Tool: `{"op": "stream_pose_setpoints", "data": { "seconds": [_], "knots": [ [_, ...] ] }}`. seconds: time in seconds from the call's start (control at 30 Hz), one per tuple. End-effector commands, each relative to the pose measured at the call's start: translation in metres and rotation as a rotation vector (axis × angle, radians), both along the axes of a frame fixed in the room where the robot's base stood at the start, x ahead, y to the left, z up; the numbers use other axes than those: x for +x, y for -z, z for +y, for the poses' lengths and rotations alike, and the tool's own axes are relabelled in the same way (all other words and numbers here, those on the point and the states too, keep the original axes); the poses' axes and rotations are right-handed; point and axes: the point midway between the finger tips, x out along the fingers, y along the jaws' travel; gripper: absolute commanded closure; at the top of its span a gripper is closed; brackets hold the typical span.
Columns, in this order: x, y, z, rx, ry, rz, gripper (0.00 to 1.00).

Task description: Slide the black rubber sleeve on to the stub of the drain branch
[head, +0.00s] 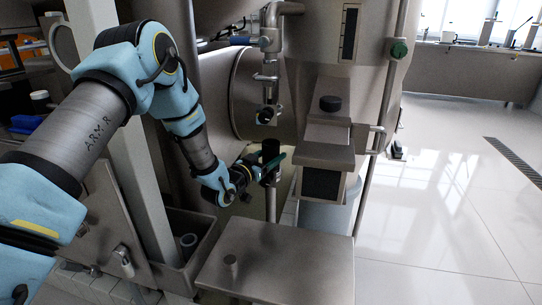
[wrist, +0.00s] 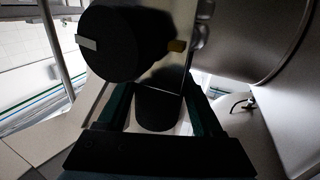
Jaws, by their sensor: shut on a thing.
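My gripper (head: 272,165) is shut on the black rubber sleeve (head: 270,150), which stands about upright between its fingers. In the wrist view the sleeve (wrist: 155,108) shows as a dark cylinder between two dark green fingers. A metal pipe branch with valve fittings (head: 266,80) comes down above it, and its lower end (head: 265,116) is a short way above the sleeve in the head view. A thin upright metal pipe (head: 271,204) shows directly below the sleeve. I cannot tell whether the sleeve is around that pipe or in front of it. The sleeve's lower end is hidden by the gripper.
A large dark round part (wrist: 110,45) fills the upper left of the wrist view, close beyond the sleeve. A metal box with a black knob (head: 330,103) stands right of my gripper. A flat metal cover (head: 285,260) is below. Open floor (head: 450,200) lies to the right.

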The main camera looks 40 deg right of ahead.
Motion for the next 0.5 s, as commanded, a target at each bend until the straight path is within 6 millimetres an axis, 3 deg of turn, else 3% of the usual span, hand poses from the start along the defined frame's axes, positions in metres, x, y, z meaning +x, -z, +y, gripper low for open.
{"op": "stream_pose_setpoints", "data": {
  "seconds": [0.5],
  "knots": [
    [-0.0001,0.0037,-0.0002,-0.001,0.000,0.000,1.00]
  ]
}}
